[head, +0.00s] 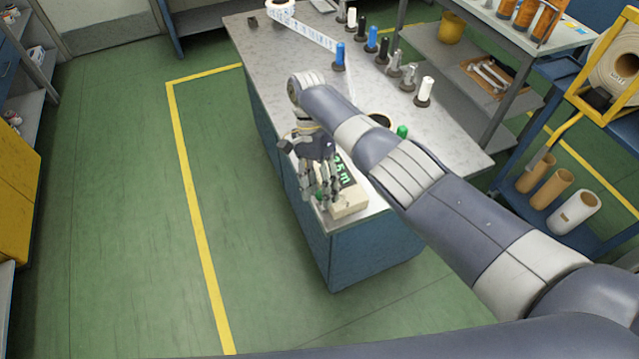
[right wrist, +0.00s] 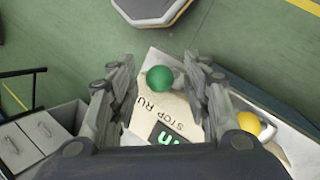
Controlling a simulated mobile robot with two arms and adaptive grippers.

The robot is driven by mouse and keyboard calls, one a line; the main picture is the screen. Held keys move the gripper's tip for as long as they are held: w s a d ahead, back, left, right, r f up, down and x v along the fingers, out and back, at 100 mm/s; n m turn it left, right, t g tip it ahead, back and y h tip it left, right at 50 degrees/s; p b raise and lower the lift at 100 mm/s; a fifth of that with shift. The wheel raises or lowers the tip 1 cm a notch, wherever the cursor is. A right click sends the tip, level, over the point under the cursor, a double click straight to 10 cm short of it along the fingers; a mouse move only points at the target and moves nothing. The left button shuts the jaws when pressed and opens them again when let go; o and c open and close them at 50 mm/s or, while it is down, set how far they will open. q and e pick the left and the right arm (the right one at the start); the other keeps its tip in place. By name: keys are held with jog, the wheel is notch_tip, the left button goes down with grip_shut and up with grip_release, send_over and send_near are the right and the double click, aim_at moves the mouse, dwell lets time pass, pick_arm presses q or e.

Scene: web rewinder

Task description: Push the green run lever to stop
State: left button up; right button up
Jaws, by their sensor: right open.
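The green run lever shows as a round green knob (right wrist: 160,78) in the right wrist view. It stands on a pale panel (right wrist: 146,107) printed "STOP RU", the rest of the lettering hidden, with a green-lit display (right wrist: 166,138) below. My right gripper (right wrist: 158,66) is open, one finger on each side of the knob; contact cannot be told. In the head view my right gripper (head: 323,196) points down over the pale control box (head: 349,203) at the bench corner, largely hiding the lever. My left gripper is not in view.
The metal bench (head: 270,60) carries several upright spindles at the back, a white printed strip (head: 315,36) and another green knob (head: 402,131). Green floor (head: 110,200) is clear at left.

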aim_at(319, 191)
jog(key=shift+w+r, duration=0.2)
jog(key=shift+r, duration=1.6)
jog(key=shift+s+r, duration=0.15)
jog(key=shift+r, duration=1.4)
jog(key=shift+s+r, duration=0.1)
jog(key=shift+r, duration=1.45)
